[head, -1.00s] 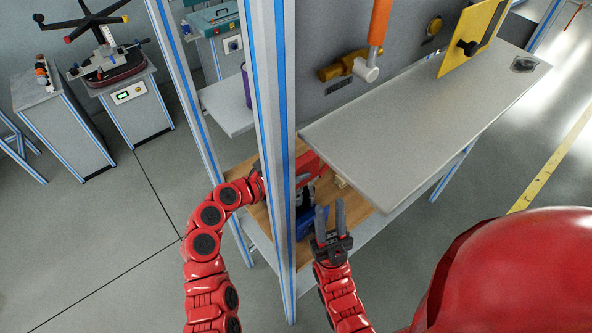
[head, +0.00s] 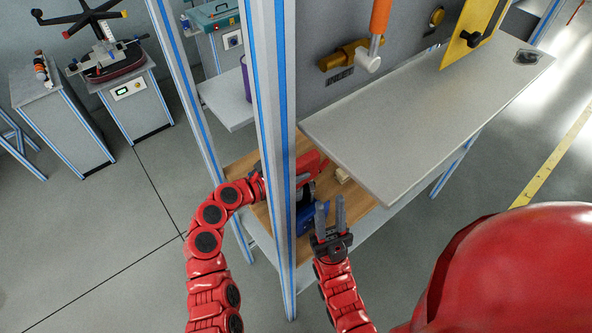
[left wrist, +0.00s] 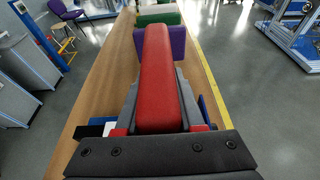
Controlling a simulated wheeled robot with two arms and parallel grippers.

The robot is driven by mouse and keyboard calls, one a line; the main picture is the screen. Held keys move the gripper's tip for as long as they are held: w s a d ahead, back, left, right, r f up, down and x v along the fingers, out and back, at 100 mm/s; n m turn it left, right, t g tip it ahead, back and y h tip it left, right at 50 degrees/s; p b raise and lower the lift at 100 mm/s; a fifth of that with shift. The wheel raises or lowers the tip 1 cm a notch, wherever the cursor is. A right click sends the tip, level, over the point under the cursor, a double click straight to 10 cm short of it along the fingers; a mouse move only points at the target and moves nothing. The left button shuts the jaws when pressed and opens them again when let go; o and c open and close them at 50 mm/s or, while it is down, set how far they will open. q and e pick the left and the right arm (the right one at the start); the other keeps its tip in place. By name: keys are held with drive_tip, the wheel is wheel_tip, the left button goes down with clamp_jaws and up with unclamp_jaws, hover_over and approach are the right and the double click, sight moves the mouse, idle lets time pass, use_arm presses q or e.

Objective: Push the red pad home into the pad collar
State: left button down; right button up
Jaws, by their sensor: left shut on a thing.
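The red pad (left wrist: 158,75) is a long rounded block in the left wrist view, pointing away from the wrist. My left gripper (left wrist: 159,100) is shut on it, with a grey finger along each side. In the head view a blue-striped post hides most of this gripper; part of the red pad (head: 310,163) shows right of the post. A blue object (head: 306,217) stands below it on the wooden shelf; I cannot tell whether it belongs to the pad collar. My right gripper (head: 331,214) is open and empty, fingers up, near the blue object.
The blue-striped post (head: 277,120) stands between my arms. A grey worktop (head: 420,110) overhangs the wooden shelf (head: 355,203) on the right. A tan block (head: 343,175) lies on the shelf. Purple (left wrist: 178,44) and green (left wrist: 165,17) blocks stand beyond the red pad.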

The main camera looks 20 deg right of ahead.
use_arm(q)
drive_tip(key=shift+f, duration=0.4)
drive_tip(key=shift+c, duration=2.2)
unclamp_jaws()
drive_tip(key=b+v, duration=0.4)
drive_tip(key=v, duration=1.3)
drive_tip(key=shift+a, duration=0.2)
drive_tip(key=shift+r, duration=0.1)
